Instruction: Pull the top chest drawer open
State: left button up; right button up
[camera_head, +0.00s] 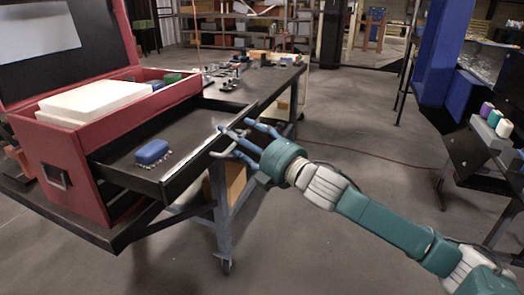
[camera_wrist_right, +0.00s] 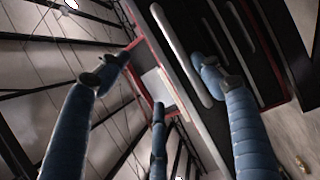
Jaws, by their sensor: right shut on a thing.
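The red tool chest (camera_head: 75,165) stands on a dark workbench with its lid up. Its black top drawer (camera_head: 128,180) is pulled well out to the right, and a blue brush (camera_head: 152,152) lies inside it. My right gripper (camera_head: 232,142) is at the outer front of this drawer, shut on its handle. In the right wrist view the pale bar handle (camera_wrist_right: 178,52) runs between the blue fingers (camera_wrist_right: 160,82). The fingers partly hide the drawer front. My left gripper is not in view.
The workbench (camera_head: 275,78) carries small parts farther back. A white block (camera_head: 95,98) sits in the chest's upper tray. A stand with colored bottles (camera_head: 488,112) is at the right. The floor between is clear, except for a thin red cable.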

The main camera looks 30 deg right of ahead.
jog(key=shift+s+r, duration=0.25)
jog(key=shift+r, duration=0.35)
jog(key=shift+s+r, duration=0.25)
jog(key=shift+r, duration=0.3)
jog(key=shift+c, duration=0.2)
jog(key=shift+t, duration=0.3)
jog(key=s, duration=0.1)
jog(key=s+b, duration=0.1)
jog(key=s, duration=0.1)
jog(key=s+d, duration=0.1)
jog(key=shift+s+r, duration=0.2)
jog(key=shift+r, duration=0.15)
jog(key=shift+c, duration=1.1)
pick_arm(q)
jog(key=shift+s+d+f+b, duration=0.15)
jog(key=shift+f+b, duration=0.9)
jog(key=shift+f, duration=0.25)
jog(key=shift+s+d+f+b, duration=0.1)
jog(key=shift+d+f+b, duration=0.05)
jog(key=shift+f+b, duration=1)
pick_arm(e)
jog(key=shift+f+v, duration=0.2)
jog(key=shift+v, duration=0.7)
jog(key=shift+f+v, duration=0.2)
jog(key=shift+v, duration=0.7)
jog(key=shift+f+v, duration=0.25)
jog(key=shift+v, duration=0.65)
